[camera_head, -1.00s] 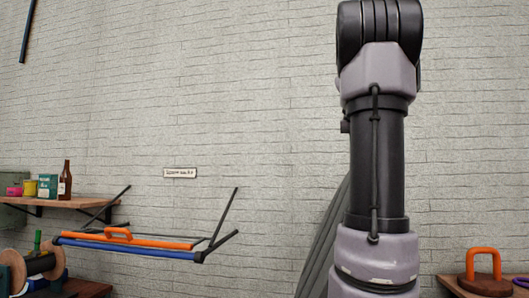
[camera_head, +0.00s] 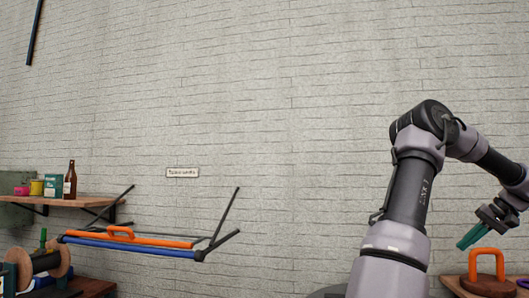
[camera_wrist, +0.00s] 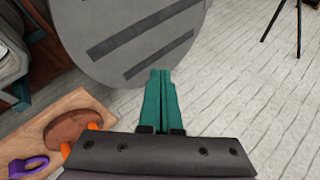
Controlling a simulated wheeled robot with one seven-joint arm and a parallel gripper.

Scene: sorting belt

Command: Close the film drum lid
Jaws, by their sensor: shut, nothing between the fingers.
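An orange-edged panel with an orange handle (camera_head: 121,233) lies nearly level above a blue bar (camera_head: 135,250) at left in the head view. Black rods rise from its right end. Left of it is a dark roll with wooden end discs (camera_head: 47,263). I cannot tell for certain which parts form the film drum and its lid. My gripper (camera_head: 463,245), with teal fingers, is at the far right, well apart from them. It is shut and empty; its fingertips show together in the wrist view (camera_wrist: 162,74).
A brown round piece with an orange handle (camera_head: 486,284) sits on a wooden surface just below my gripper. A purple handled thing (camera_wrist: 28,167) lies near it in the wrist view. A wall shelf (camera_head: 80,201) at left holds a bottle and containers.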

